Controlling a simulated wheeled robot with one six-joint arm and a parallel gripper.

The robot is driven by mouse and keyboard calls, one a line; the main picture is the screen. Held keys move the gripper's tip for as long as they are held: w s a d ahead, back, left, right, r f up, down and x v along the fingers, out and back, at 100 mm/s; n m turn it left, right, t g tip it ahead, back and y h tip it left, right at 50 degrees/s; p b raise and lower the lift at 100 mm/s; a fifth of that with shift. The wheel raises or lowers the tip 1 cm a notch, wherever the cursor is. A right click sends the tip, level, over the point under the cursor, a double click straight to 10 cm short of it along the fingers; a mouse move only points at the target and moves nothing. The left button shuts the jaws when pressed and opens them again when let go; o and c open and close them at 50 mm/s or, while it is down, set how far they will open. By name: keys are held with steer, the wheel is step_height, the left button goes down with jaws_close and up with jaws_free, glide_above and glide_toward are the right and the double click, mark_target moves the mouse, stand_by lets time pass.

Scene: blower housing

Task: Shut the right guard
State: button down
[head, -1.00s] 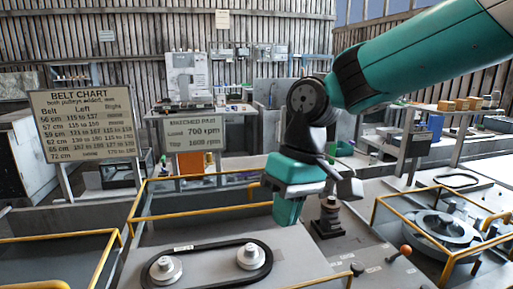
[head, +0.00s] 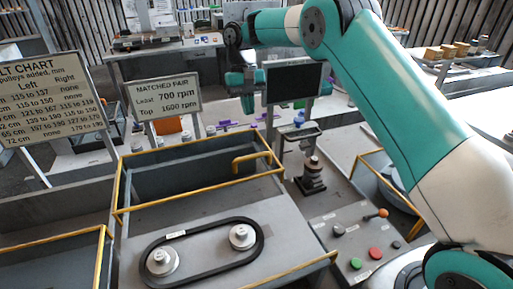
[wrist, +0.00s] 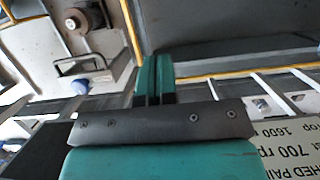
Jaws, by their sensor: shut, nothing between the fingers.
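A yellow-framed guard (head: 387,165) stands at the right in the head view, over a round part. My own arm hides much of it, so its exact position is unclear. Another yellow-framed box (head: 118,188) with a yellow handle (head: 252,158) stands open-topped behind the belt (head: 188,273) and its two pulleys. I cannot tell for certain which one is the right guard. My gripper (head: 248,104) is beyond these frames, near the dark screen, clear of both guards. In the wrist view its teal fingers (wrist: 155,80) are together and empty.
A control panel (head: 362,240) with an orange-knobbed lever and buttons lies right of the belt. A dark post on a base (head: 311,178) stands behind it. The matched-pair sign (head: 166,98) and belt chart (head: 42,95) stand at the left. Another yellow rail (head: 60,236) is at lower left.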

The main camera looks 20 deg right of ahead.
glide_toward(257, 160)
steer(key=shift+w+a+f+b, duration=0.2)
steer(key=shift+w+f+b, duration=0.3)
steer(key=shift+f, duration=0.4)
steer(key=s, duration=0.1)
steer(key=s+p, duration=0.1)
steer(key=shift+s+d+f, duration=0.1)
steer(key=shift+s+f, duration=0.25)
steer(key=shift+s, duration=0.05)
steer(key=shift+s+f+p, duration=0.3)
steer(key=shift+s+p, duration=0.15)
steer(key=shift+s, duration=0.1)
steer(key=shift+s, duration=0.1)
